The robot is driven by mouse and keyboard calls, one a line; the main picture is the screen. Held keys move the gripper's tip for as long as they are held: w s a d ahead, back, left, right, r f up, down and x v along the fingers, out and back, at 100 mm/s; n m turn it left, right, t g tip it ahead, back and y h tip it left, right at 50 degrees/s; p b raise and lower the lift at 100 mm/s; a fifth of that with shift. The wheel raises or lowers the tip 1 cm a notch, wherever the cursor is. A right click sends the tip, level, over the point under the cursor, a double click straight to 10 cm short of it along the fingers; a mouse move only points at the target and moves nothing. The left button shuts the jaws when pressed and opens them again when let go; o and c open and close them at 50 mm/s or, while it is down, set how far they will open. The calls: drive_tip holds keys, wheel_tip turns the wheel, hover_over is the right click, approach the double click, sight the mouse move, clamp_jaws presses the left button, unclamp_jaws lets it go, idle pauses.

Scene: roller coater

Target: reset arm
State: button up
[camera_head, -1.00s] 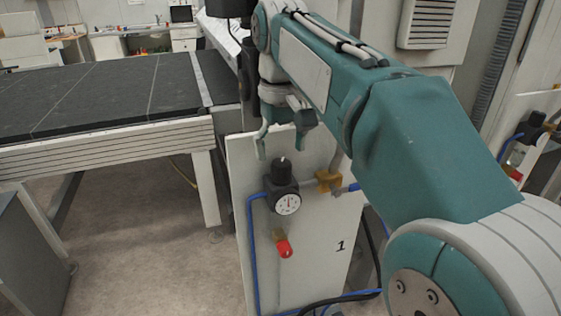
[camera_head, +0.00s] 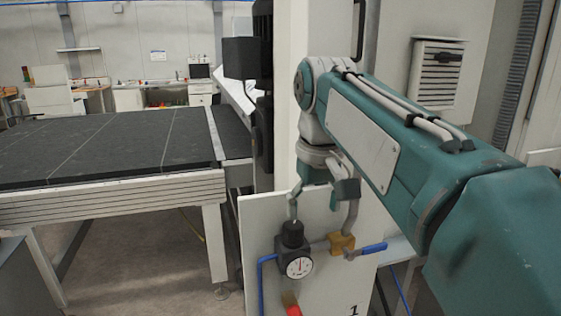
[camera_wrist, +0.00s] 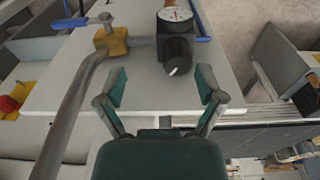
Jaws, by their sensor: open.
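My gripper (camera_head: 318,203) is open, its two fingers spread and pointing down, above the top of a white panel (camera_head: 258,218). In the wrist view the open fingers (camera_wrist: 162,74) have nothing between their tips. A black regulator knob (camera_wrist: 177,54) lies just beyond them; I cannot tell the exact gap. The knob also shows in the head view (camera_head: 292,234), below the left finger. My teal arm reaches in from the right.
The panel carries a gauge (camera_head: 299,266), a brass valve (camera_head: 341,243) with a blue handle (camera_head: 372,249), and a red-ended fitting (camera_head: 293,308) at the lower edge. A grey pipe (camera_wrist: 66,120) runs beside my gripper. A dark-topped conveyor table (camera_head: 110,145) stands left.

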drive_tip(key=s+d+f+m+t, duration=0.1)
drive_tip(key=s+d+f, duration=0.3)
drive_tip(key=s+f, duration=0.4)
drive_tip(key=s+d+f+m+t, duration=0.2)
drive_tip(key=s+d+f, duration=0.3)
drive_tip(key=s+f, duration=0.3)
wheel_tip(320, 180, down, 2)
drive_tip(key=shift+d+f+t, duration=0.1)
drive_tip(key=shift+d+t, duration=0.15)
drive_tip(key=shift+t, duration=0.55)
idle(2.5)
